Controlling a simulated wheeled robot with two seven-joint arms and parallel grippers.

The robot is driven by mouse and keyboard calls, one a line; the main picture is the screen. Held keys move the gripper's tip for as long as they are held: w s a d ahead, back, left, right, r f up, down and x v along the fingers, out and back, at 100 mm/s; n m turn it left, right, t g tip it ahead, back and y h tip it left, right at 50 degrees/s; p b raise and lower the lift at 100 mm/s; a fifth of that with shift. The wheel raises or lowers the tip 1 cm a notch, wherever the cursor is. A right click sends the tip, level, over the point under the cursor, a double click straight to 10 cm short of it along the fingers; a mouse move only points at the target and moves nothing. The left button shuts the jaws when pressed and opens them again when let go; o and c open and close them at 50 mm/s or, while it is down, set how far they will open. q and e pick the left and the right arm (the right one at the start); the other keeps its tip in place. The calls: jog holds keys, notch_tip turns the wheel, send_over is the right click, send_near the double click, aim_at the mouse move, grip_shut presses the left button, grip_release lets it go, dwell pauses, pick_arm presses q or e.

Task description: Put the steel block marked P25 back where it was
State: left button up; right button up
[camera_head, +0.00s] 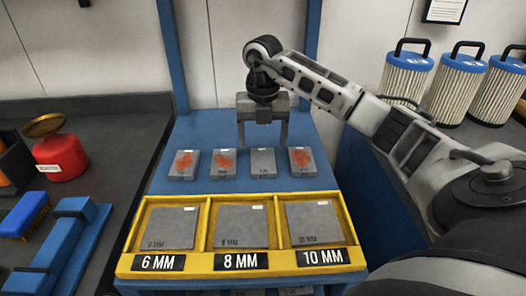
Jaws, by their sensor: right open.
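Several grey steel blocks lie in a row on the blue table (200,132). The leftmost block (184,164), the second block (223,163) and the rightmost block (302,161) have red smears on top. The third block (262,163) has a clean grey top. The small marks on the blocks' front faces are too small to read, so I cannot tell which is P25. My right gripper (263,142) is open and empty, fingers pointing down, above and slightly behind the third block. My left gripper is not in view.
A yellow tray (130,262) in front holds grey plates in three compartments labelled 6 MM, 8 MM and 10 MM. Blue posts stand at the back. A red can (60,158) and blue brush (24,215) lie left; filter cylinders (452,85) stand right.

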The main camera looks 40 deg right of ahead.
aim_at(263, 160)
notch_tip(263, 160, up, 7)
dwell(0.5)
jog(key=shift+f, duration=0.15)
